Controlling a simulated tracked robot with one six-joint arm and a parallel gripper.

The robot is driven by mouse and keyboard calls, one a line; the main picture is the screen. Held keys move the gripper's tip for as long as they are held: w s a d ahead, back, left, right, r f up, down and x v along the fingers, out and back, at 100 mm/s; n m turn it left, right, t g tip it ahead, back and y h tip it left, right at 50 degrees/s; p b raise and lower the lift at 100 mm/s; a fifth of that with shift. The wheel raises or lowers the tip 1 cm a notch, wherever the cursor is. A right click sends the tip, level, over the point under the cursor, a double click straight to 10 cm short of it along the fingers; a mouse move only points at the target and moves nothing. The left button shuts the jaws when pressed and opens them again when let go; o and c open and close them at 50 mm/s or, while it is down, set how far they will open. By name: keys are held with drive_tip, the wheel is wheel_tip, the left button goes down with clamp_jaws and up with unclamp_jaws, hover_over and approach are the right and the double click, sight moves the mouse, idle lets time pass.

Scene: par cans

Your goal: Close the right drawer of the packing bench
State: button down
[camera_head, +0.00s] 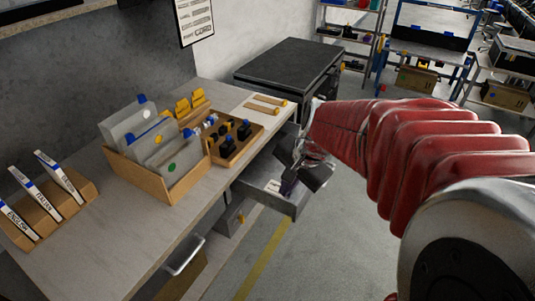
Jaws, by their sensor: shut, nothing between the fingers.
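The packing bench (120,243) has a grey top and runs from the lower left to the middle of the view. Its right drawer (260,197) is a grey box pulled out from under the bench's far end, with a pale label or paper inside. My gripper (300,182) is shut and empty, at the drawer's outer end. It hides part of the drawer's front, and I cannot tell whether it touches it. Another drawer or cabinet front with a light bar handle (186,256) shows lower down, nearer to me.
On the bench stand a wooden box of grey sleeves (150,179), a wooden tray of small dark parts (238,144) and a rack of labelled binders (48,205). A dark cabinet (288,72) stands beyond the bench. Open floor (300,262) lies right of the drawer.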

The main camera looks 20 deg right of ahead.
drive_tip(key=w+d+f+m+y, duration=0.1)
drive_tip(key=w+d+f+m, duration=0.1)
drive_tip(key=d+f+m, duration=1.3)
wheel_tip(320, 180, down, 2)
drive_tip(key=d, duration=0.3)
drive_tip(key=shift+f+y, duration=0.2)
drive_tip(key=shift+y, duration=0.1)
drive_tip(key=shift+w+a+f, duration=0.1)
drive_tip(key=shift+w, duration=0.05)
hover_over(298, 215)
drive_tip(key=s+d, duration=0.2)
wheel_tip(298, 215, down, 9)
drive_tip(key=shift+a, duration=0.25)
drive_tip(key=shift+w, duration=0.2)
